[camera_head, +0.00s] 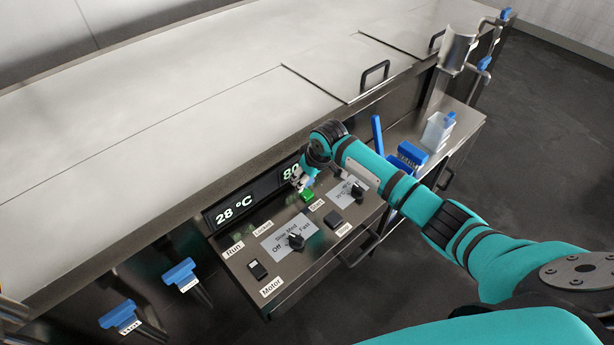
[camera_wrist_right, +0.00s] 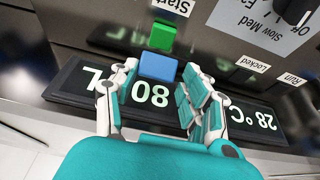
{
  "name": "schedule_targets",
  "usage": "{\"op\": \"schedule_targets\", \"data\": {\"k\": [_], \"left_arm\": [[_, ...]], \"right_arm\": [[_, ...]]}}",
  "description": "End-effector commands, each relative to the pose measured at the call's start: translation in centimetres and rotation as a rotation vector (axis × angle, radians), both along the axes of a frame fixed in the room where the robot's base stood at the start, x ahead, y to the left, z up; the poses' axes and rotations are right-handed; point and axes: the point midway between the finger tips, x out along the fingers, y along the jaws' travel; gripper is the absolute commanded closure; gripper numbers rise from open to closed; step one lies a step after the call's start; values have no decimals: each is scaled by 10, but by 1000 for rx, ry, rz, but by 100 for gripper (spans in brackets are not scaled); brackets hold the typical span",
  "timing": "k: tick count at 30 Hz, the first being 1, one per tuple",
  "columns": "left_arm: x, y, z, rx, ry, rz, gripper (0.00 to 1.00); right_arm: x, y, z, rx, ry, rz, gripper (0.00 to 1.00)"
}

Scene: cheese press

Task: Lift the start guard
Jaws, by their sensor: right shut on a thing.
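The control panel of the press has a green start button (camera_head: 308,195) with a "Start" label beside it. The green button also shows in the right wrist view (camera_wrist_right: 163,38). A small blue flap (camera_wrist_right: 158,67), which looks like the start guard, sits next to the green button, between my right fingers. My right gripper (camera_head: 304,182) is at the panel just behind the button, shut on this flap. In the head view the fingers mostly hide the flap. The green button is uncovered in both views. My left gripper is not in view.
The display (camera_head: 252,200) reads 28 °C and 80 and stands close behind my right gripper. A speed knob (camera_head: 296,240), a black switch (camera_head: 257,269) and another knob (camera_head: 357,191) are on the panel. Blue-handled valves (camera_head: 180,272) stick out at left.

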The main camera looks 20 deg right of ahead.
Motion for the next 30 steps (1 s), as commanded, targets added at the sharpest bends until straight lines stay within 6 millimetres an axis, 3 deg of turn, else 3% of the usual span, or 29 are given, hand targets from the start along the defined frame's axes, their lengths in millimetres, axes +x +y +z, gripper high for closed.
{"op": "schedule_targets", "data": {"k": [3,6,18,30], "left_arm": [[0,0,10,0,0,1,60],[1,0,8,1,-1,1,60],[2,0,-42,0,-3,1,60],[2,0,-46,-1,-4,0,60]], "right_arm": [[10,-3,9,-39,74,-8,85],[16,-1,9,-67,149,-7,85],[34,4,5,-153,384,-7,86],[35,4,12,-168,422,-6,86]]}}
